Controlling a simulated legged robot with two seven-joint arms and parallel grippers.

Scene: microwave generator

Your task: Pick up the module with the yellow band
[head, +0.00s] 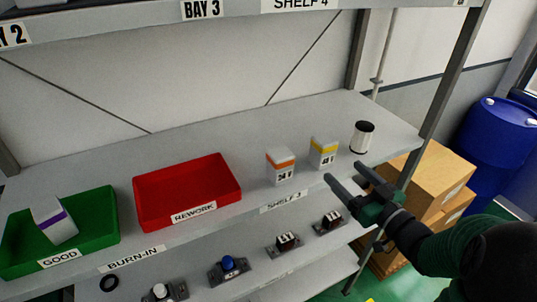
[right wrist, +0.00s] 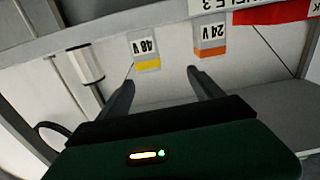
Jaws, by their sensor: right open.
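The module with the yellow band (head: 323,153) stands upright on the shelf, a white box marked 48. It also shows in the right wrist view (right wrist: 146,52), labelled 48 V. A similar module with an orange band (head: 281,165) stands to its left and shows in the right wrist view (right wrist: 210,40), labelled 24 V. My right gripper (head: 343,172) is open and empty, at the shelf's front edge, to the right and in front of the yellow-banded module. In the right wrist view its two fingers (right wrist: 162,82) point towards the modules. My left gripper is not in view.
A white cylinder with dark ends (head: 363,138) stands right of the yellow-banded module. A red REWORK bin (head: 150,205) and a green GOOD bin (head: 100,205), holding a purple-banded module (head: 54,219), stand left. Switches and knobs line the lower ledge. A shelf post (head: 440,100) rises at right.

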